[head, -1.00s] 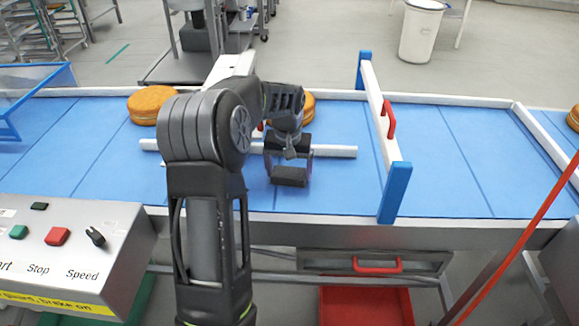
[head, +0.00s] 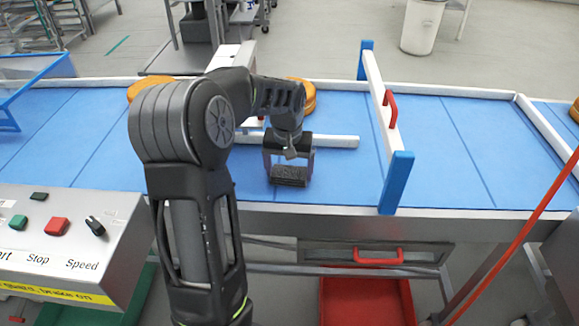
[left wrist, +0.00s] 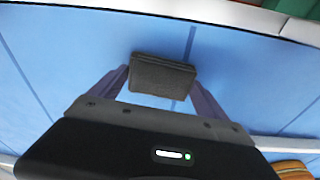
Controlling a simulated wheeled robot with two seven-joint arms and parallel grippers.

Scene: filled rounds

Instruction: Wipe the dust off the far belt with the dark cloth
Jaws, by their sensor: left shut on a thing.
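The far belt (head: 330,184) is a blue conveyor surface with dark seams. My left gripper (head: 289,166) points down over it, in front of the white bar. It is shut on the dark cloth (head: 289,176), a folded grey-black pad. In the left wrist view the cloth (left wrist: 162,75) sits between the two fingers (left wrist: 160,88), over the blue belt (left wrist: 60,60). I cannot tell for sure whether the cloth touches the belt. No dust can be made out on the visible belt. My right gripper is not in view.
A white bar (head: 335,141) lies across the belt behind the gripper. A white gate with blue posts (head: 396,182) and a red handle (head: 391,108) stands right. Round orange-brown filled rounds (head: 303,96) sit behind my arm. A control box (head: 65,240) is at front left.

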